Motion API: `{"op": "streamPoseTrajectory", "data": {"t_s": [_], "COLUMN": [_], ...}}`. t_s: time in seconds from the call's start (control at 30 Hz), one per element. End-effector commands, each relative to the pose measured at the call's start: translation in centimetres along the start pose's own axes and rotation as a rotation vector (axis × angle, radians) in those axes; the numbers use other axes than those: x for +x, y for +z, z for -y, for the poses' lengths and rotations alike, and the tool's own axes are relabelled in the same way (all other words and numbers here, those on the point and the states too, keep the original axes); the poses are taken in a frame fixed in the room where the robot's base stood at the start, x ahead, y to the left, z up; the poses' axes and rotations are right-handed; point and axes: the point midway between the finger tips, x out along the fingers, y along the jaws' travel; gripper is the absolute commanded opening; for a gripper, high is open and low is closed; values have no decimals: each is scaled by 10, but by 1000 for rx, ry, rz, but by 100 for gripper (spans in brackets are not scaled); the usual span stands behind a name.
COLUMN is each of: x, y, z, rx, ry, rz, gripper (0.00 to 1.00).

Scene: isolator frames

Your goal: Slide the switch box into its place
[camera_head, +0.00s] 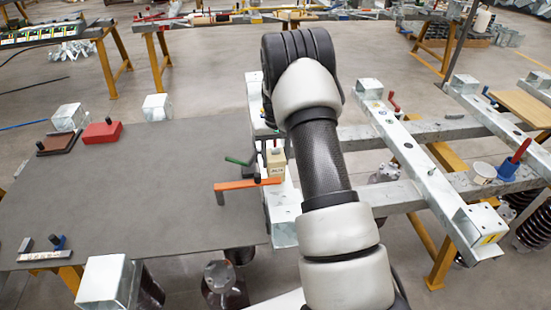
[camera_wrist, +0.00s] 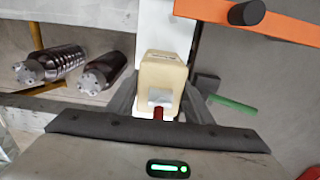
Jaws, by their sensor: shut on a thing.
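The switch box is a small beige block with dark lettering on its side, and it shows in the head view (camera_head: 276,163) just left of my arm. In the wrist view the switch box (camera_wrist: 163,72) sits between the two grey fingers of my gripper (camera_wrist: 160,100), which is shut on it. A light metal piece and a red part show at its near end. The box is over or against a pale galvanized beam (camera_head: 283,208); I cannot tell whether it touches it. My arm hides part of the beam in the head view.
An orange lever (camera_head: 247,184) and a green lever (camera_head: 238,161) are close to the left of the box. A grey tabletop (camera_head: 140,190) lies left, with a red block (camera_head: 102,132) on it. Galvanized crossbeams (camera_head: 420,165) extend right. Brown insulators (camera_wrist: 100,78) show left in the wrist view.

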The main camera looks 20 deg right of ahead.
Motion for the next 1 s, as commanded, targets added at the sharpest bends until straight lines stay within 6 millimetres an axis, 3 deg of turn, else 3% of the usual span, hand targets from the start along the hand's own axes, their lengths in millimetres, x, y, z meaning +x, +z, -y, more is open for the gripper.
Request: {"op": "streamPoseTrajectory", "data": {"t_s": [1.0], "x": [0], "y": [34], "z": [0], "rx": [-1], "ry": [0], "rz": [1], "gripper": [6]}}
